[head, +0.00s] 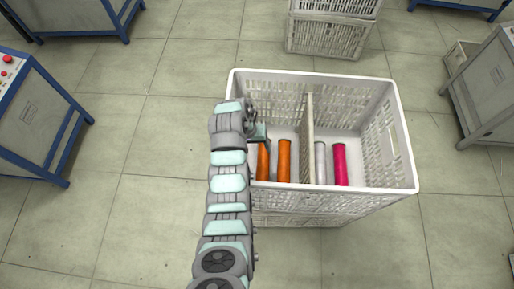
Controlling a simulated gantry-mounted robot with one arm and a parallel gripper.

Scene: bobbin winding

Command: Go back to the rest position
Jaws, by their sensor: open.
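My gripper (258,133) is at the left side of the white crate, over its left compartment, just above the upper end of an orange bobbin (263,163). Its fingers are small and partly hidden by my wrist; it is open. I cannot tell whether it touches that bobbin. A second orange bobbin (284,161) lies beside it to the right in the same compartment. My arm runs up from the bottom edge of the picture, along the crate's left side.
The white crate (330,76) has a divider (307,124) in the middle. Its right compartment holds a white bobbin (320,163) and a pink bobbin (340,164). More crates (327,38) stand behind. Machines stand at the left (35,115) and right (486,85). The tiled floor between is clear.

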